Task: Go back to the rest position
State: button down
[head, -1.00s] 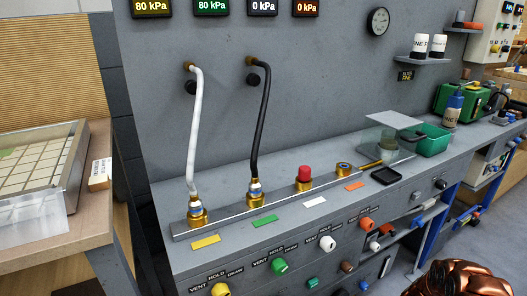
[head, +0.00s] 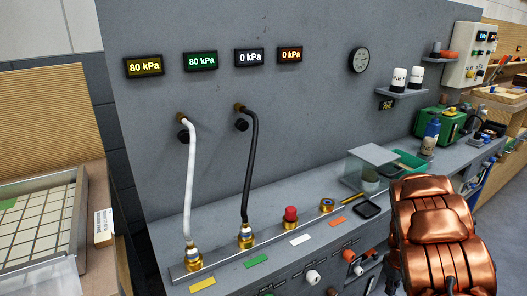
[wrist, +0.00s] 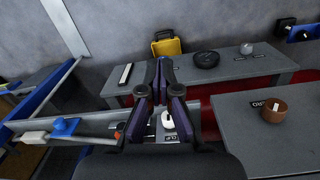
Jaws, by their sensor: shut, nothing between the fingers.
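My gripper (wrist: 158,88) shows in the wrist view with its two dark fingers close together and nothing between them. It hangs in front of grey benches and a low shelf, touching nothing that I can see. In the head view my copper-coloured arm covers the lower right, and the gripper itself is out of that picture. A white hose (head: 191,180) and a black hose (head: 250,165) run from the wall panel down to brass fittings on the grey bench (head: 240,262).
A red-capped fitting (head: 290,215) and an open brass fitting (head: 327,205) stand further right on the bench. A green tray (head: 408,160) and green toolbox (head: 440,122) are behind. The wrist view shows a yellow case (wrist: 166,47) and a brown pot (wrist: 274,109).

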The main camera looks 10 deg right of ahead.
jog(key=s+a+r+m+p, duration=0.1)
jog(key=s+a+r+p, duration=0.2)
jog(key=a+r, duration=0.5)
jog(key=s+a+r+m+p, duration=0.1)
jog(key=s+a+r+p, duration=0.25)
jog(key=r, duration=0.85)
jog(key=s+a+r+p, duration=0.25)
jog(key=a+r, duration=0.35)
jog(key=r, duration=0.3)
jog(key=s+a+r+p, duration=0.5)
jog(key=s+a+r, duration=0.1)
jog(key=s+r, duration=0.2)
jog(key=s+a+r+g+p, duration=0.1)
jog(key=s+a+r+p, duration=0.5)
jog(key=s+r, duration=0.3)
jog(key=shift+s+a+r+m, duration=0.15)
jog(key=shift+s+a+m, duration=0.15)
jog(key=shift+s+a, duration=0.7)
jog(key=shift+s+d, duration=0.25)
jog(key=shift+d, duration=0.05)
